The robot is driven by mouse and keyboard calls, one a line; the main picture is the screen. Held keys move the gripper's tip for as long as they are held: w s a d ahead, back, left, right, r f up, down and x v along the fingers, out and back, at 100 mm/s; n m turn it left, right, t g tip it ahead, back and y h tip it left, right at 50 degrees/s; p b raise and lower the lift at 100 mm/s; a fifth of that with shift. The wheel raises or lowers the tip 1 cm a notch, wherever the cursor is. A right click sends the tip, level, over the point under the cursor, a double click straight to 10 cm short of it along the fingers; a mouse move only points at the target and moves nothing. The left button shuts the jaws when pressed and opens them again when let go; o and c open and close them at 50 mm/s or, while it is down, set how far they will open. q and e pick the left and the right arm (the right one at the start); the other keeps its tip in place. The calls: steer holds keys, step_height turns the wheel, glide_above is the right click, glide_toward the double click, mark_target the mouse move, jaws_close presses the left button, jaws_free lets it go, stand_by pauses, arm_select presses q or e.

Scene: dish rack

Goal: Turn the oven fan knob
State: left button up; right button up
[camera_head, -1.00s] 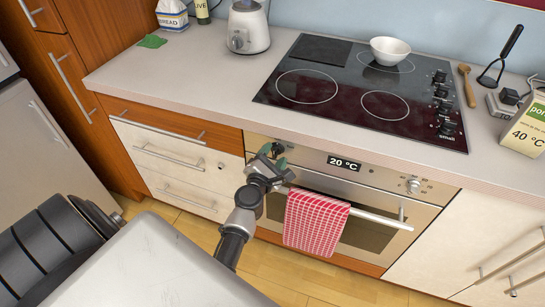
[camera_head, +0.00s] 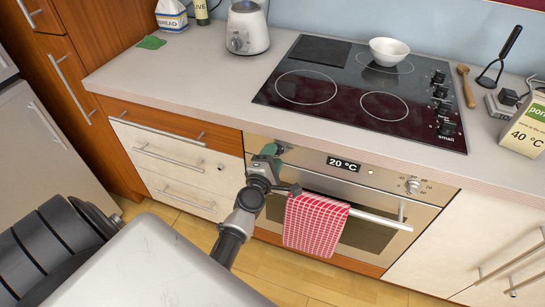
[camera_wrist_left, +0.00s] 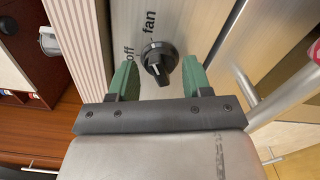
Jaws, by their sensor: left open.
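The oven fan knob (camera_wrist_left: 158,60) is black and round with a raised grip, on the metal oven panel (camera_wrist_left: 190,22). In the left wrist view the words "off" and "fan" are printed beside it. My left gripper (camera_wrist_left: 157,66) is open, its two green fingers on either side of the knob. I cannot tell whether either finger touches it. My right gripper is not in view.
The oven handle (camera_head: 378,218) runs below the panel, with a red checked towel (camera_head: 315,225) hanging on it. A second, silver knob (camera_head: 413,186) is at the panel's right. The worktop edge (camera_head: 300,143) overhangs just above my gripper.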

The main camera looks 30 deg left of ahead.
arm_select(q)
steer(key=shift+s, duration=0.15)
steer(key=shift+v, duration=0.9)
steer(key=shift+v, duration=2.95)
